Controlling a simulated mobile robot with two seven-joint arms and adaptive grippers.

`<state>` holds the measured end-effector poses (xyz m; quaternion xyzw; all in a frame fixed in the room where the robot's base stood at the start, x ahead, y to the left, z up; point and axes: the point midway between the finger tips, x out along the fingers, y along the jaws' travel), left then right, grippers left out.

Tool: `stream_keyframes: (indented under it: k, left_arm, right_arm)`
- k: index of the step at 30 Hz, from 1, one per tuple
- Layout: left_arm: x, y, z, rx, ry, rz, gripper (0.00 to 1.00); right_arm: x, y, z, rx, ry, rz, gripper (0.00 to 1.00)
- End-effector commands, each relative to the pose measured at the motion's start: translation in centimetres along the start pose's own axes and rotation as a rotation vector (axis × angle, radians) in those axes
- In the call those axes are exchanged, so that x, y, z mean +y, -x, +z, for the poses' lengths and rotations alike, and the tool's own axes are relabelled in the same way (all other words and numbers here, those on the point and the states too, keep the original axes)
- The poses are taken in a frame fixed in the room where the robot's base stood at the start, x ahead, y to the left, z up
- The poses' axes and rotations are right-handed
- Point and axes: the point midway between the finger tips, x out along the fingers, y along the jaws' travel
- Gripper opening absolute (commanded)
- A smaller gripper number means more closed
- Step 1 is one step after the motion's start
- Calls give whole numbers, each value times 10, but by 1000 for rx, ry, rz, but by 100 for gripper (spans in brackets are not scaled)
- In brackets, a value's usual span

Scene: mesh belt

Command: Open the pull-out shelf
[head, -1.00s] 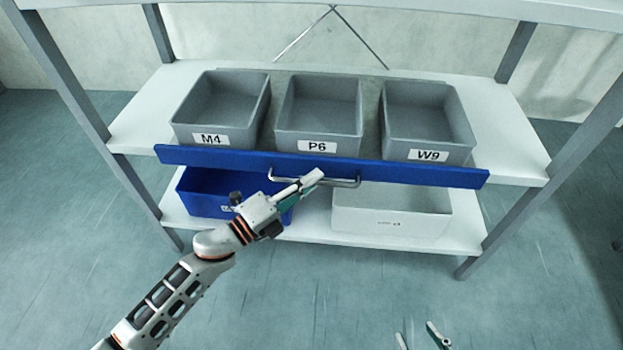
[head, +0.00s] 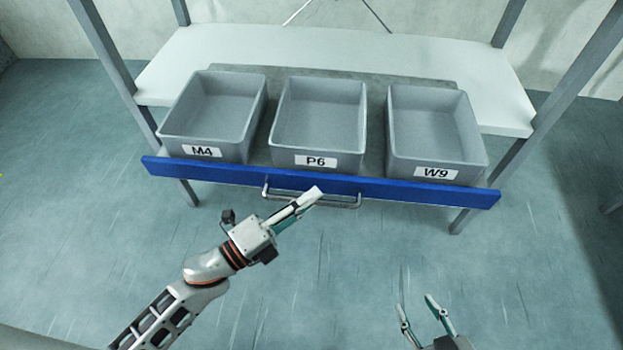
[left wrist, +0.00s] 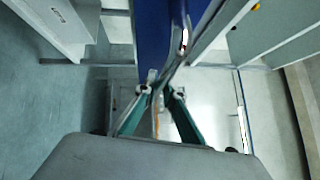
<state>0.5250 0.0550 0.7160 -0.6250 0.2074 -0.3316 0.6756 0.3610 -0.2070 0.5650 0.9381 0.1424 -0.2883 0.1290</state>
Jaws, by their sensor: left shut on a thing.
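The pull-out shelf shows a blue front board (head: 395,192) with a metal bar handle (head: 340,205). The shelf is drawn out of the rack toward me, with its grey surface (head: 374,165) visible between the bins. My left gripper (head: 308,200) is shut on the handle near its middle. In the left wrist view its two fingers (left wrist: 158,90) close together at the handle, beside the blue board (left wrist: 153,35). My right gripper (head: 421,310) is at the lower right, open and empty, well apart from the shelf.
Three grey bins stand on the shelf: M4 (head: 215,115), P6 (head: 318,120) and W9 (head: 435,135). Behind them is the white fixed shelf (head: 480,95) between grey posts (head: 560,90). The floor in front (head: 330,270) is clear.

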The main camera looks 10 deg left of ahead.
Motion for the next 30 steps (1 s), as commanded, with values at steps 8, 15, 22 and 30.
stream_keyframes:
  k: [8,15,22,30]
  left_arm:
    - [-5,20,-19,-1,1,1,0]
    - [-6,23,-22,-1,-1,1,0]
    - [-6,22,-22,-1,-1,1,0]
    - [-6,22,-22,-1,0,1,26]
  right_arm:
    - [2,-2,-1,2,1,4,40]
    - [1,-2,-1,1,0,3,40]
    - [0,-2,-2,3,0,1,40]
    - [0,-2,-5,8,0,1,40]
